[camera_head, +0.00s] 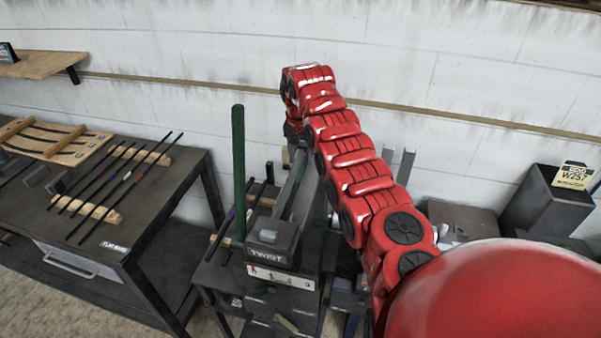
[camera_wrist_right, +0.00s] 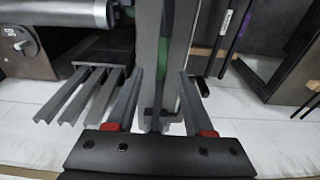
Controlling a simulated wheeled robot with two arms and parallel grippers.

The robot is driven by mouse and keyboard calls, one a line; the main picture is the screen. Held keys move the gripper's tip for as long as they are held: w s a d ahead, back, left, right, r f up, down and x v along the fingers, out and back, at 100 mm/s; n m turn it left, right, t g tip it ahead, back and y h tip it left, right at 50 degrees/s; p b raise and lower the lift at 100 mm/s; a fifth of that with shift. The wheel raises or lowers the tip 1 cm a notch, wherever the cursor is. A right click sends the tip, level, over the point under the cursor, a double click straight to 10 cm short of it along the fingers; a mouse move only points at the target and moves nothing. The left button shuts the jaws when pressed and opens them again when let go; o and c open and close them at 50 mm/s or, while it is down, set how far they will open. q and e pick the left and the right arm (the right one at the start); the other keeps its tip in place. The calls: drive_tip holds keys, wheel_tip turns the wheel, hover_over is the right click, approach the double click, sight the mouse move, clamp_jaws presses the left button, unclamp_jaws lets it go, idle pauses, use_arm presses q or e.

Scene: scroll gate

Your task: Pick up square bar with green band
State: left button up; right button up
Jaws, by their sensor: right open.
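Thin dark bars lie on a wooden rest beside the TWIST machine (camera_head: 268,240) in the head view. One has a purple band (camera_head: 230,216). A second bar (camera_head: 254,205) beside it seems to carry a greenish band, too small to be sure. My right gripper (camera_wrist_right: 160,100) is open in the right wrist view, its two fingers pointing away. A grey upright beam (camera_wrist_right: 148,50) and green patches (camera_wrist_right: 133,50) show beyond and between the fingers; I cannot tell whether the green is a band. My left gripper is out of view.
A tall dark green post (camera_head: 238,170) stands by the TWIST machine. Grey channel rails (camera_wrist_right: 80,95) lie left of the fingers. A dark bin labelled W257 (camera_head: 545,205) stands right.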

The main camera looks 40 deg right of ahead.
sight(300, 174)
drive_tip(key=shift+f+p, duration=0.2)
drive_tip(key=shift+p, duration=0.1)
wheel_tip(300, 174, down, 4)
drive_tip(key=p, duration=0.3)
drive_tip(key=shift+w+a+f, duration=0.15)
drive_tip(key=shift+f, duration=0.25)
drive_tip(key=shift+w, duration=0.1)
clamp_jaws()
idle(0.5)
